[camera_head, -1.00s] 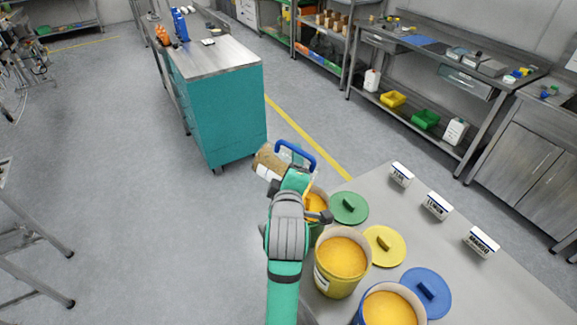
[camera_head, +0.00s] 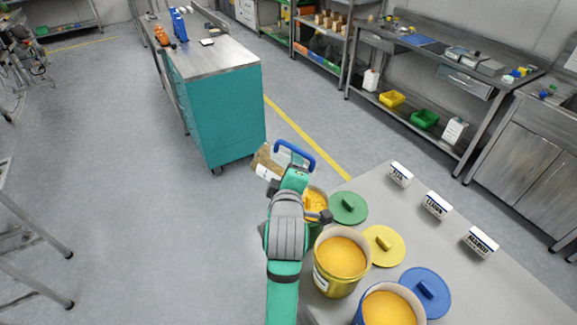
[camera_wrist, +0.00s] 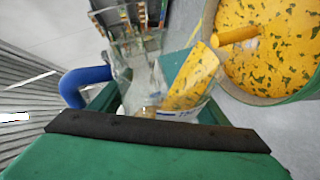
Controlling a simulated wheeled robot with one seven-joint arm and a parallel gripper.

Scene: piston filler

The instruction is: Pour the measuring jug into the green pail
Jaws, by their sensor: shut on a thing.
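My gripper (camera_head: 293,176) is shut on the blue handle (camera_head: 296,150) of the clear measuring jug (camera_head: 267,162). The jug is tipped over above the green pail (camera_head: 307,230), with a white label on its side. In the wrist view, the jug (camera_wrist: 146,82) holds a yellow mass against its wall, and a yellow stream leaves its mouth toward the pail (camera_wrist: 210,20). The pail's contents are yellow with dark green patches. My wrist hides part of the pail in the head view.
A yellow pail (camera_head: 338,284) and a blue pail (camera_head: 362,312), both filled with yellow stuff, stand beside it on the grey table (camera_head: 470,290). A teal cabinet (camera_head: 222,118) stands behind.

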